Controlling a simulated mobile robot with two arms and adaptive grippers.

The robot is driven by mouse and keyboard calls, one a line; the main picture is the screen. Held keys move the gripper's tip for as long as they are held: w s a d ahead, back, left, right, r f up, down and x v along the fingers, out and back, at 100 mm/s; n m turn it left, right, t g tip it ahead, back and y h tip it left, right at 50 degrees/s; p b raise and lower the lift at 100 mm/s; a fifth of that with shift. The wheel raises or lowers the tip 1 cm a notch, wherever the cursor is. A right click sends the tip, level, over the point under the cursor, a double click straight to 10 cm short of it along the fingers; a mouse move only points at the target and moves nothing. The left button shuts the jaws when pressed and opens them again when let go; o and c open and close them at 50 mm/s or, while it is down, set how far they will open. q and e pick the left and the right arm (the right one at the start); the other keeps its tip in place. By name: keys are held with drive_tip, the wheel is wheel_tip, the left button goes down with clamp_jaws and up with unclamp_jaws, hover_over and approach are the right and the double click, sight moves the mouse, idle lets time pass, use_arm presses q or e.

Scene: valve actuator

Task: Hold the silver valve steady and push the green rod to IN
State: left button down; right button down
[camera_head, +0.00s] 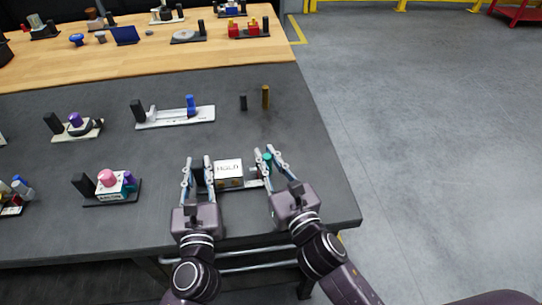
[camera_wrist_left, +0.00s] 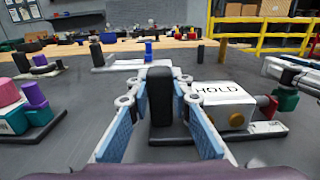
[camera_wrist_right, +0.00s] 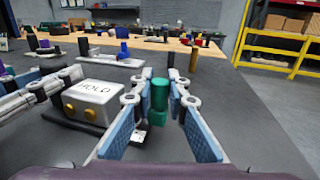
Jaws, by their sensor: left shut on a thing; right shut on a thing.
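The silver valve (camera_head: 228,169) is a block marked HOLD on a dark base near the table's front edge. A black upright post (camera_wrist_left: 159,95) stands at its left end. My left gripper (camera_head: 198,162) is shut on this post, with a blue-padded finger on either side. The green rod (camera_wrist_right: 159,98) stands upright at the valve's right end; it also shows in the left wrist view (camera_wrist_left: 287,99). My right gripper (camera_head: 265,152) is shut on the green rod. The fingers partly hide the rod in the head view. The IN mark cannot be read.
A pink-knobbed device (camera_head: 107,178) stands to the left on the dark table (camera_head: 310,180). A blue-handled device (camera_head: 175,116) stands behind. A black peg (camera_head: 243,102) and a brown peg (camera_head: 265,97) stand beyond my right gripper. The table's right edge is close to my right arm.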

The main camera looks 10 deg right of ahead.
sight(254, 178)
use_arm(q)
drive_tip(key=shift+f, duration=0.35)
use_arm(e)
drive_tip(key=a, duration=0.3)
drive_tip(key=shift+a, duration=0.35)
use_arm(q)
drive_tip(key=shift+s+d, duration=0.1)
use_arm(e)
drive_tip(key=shift+s, duration=0.1)
drive_tip(key=c, duration=1.8)
unclamp_jaws()
drive_tip(key=shift+a, duration=0.1)
drive_tip(key=shift+c, duration=0.2)
drive_tip(key=shift+s+d, duration=0.2)
drive_tip(key=shift+s, duration=0.1)
drive_tip(key=v, duration=1.1)
drive_tip(key=shift+s, duration=0.2)
